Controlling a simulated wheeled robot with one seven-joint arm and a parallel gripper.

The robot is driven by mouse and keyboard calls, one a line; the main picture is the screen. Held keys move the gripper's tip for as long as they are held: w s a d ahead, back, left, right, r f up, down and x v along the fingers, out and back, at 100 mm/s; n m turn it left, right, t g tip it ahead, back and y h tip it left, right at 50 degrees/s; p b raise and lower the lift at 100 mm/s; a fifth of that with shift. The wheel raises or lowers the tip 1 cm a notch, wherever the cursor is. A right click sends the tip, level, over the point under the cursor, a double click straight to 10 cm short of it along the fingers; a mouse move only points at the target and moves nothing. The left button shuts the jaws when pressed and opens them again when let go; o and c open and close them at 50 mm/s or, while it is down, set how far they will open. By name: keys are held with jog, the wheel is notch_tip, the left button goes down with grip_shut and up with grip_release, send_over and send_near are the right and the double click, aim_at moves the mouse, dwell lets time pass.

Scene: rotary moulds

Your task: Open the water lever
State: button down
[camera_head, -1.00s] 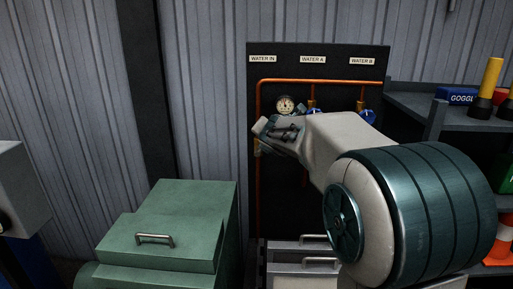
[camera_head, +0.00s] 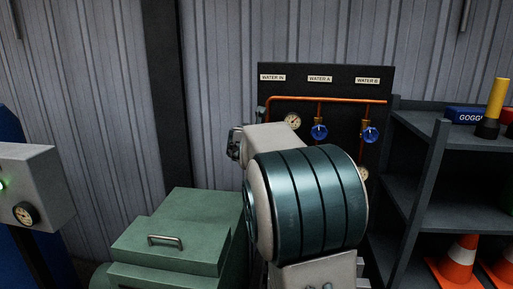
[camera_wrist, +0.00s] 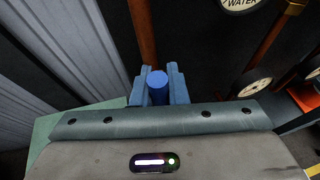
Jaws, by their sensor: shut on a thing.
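The water lever (camera_wrist: 158,79) shows in the wrist view as a short blue round-ended handle in front of the copper pipe. My gripper (camera_wrist: 158,90) has its two blue-grey fingers shut on it, one on each side. In the head view my gripper (camera_head: 236,143) is at the left edge of the dark water panel (camera_head: 345,85), below the WATER IN label (camera_head: 272,77). There my arm hides the lever and the lower pipe. I cannot tell the lever's exact angle.
Two blue valve knobs (camera_head: 319,132) (camera_head: 371,134) hang from the copper pipe (camera_head: 340,99), beside a gauge (camera_head: 293,121). A green machine (camera_head: 175,236) stands lower left, a grey gauge box (camera_head: 30,190) far left. Shelves (camera_head: 425,185) with cones (camera_head: 462,250) stand right.

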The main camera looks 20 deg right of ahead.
dwell(0.4)
jog(key=c, duration=1.4)
grip_release()
jog(key=shift+c, duration=0.2)
jog(key=v, duration=1.4)
jog(key=shift+w, duration=0.1)
jog(key=s+a+f+m+g+y, duration=0.3)
jog(key=s+a+f+m, duration=0.3)
jog(key=s+f+m, duration=0.4)
jog(key=s+a+f+m+g+y+p, duration=0.1)
jog(key=s+a+f+m+g+y, duration=0.3)
jog(key=s+f+m, duration=0.7)
jog(key=s+a+m+y, duration=0.2)
jog(key=s+m, duration=0.2)
jog(key=m, duration=0.2)
jog(key=shift+s+m, duration=0.25)
jog(key=shift+m, duration=0.05)
